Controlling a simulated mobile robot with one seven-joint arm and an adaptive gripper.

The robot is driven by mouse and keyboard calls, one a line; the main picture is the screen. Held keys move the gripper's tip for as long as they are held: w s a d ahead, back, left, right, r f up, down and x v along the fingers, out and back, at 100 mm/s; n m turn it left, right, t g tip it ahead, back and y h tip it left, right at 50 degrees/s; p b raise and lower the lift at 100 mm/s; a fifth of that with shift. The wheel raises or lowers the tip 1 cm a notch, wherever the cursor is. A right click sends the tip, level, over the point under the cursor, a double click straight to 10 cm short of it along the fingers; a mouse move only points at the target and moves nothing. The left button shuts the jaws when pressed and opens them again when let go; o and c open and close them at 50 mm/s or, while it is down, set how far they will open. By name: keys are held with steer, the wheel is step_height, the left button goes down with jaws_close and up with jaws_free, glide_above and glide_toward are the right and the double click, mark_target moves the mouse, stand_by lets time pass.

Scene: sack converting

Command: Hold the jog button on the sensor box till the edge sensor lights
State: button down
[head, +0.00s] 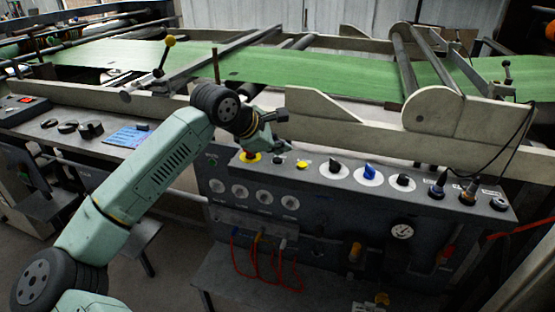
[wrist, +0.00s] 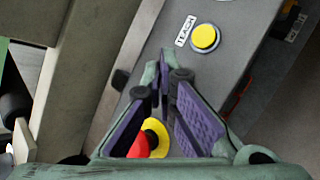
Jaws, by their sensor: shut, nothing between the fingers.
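The sensor box is the long dark control box (head: 340,200) below the green web; its top carries a row of knobs and buttons. A round yellow button (head: 303,164) sits on its top and shows in the wrist view (wrist: 205,38) beside a label that seems to read TEACH. I cannot make out which button is marked jog. My gripper (head: 279,159) is shut and empty over the box's left part. In the wrist view my fingertips (wrist: 164,82) are apart from the yellow button in the picture. I cannot pick out the edge sensor or its light for certain.
A red stop button (wrist: 139,147) on a yellow ring lies behind my fingers in the wrist view. A blue knob (head: 368,172) and black knobs stand to the right. Pale machine rails (head: 350,125) rise close behind the box. Orange cables (head: 262,270) hang in front.

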mark_target(279, 161)
steer(key=shift+f, duration=0.1)
stand_by(0.3)
steer(key=shift+f+b, duration=0.4)
steer(key=shift+b, duration=0.3)
steer(key=shift+f+b, duration=0.4)
steer(key=shift+b, duration=0.1)
stand_by(1.7)
steer(key=shift+r, duration=0.1)
stand_by(3.0)
steer(key=shift+r+p, duration=0.3)
steer(key=shift+r, duration=0.45)
steer(key=shift+r+p, duration=1.2)
steer(key=shift+r, duration=1.3)
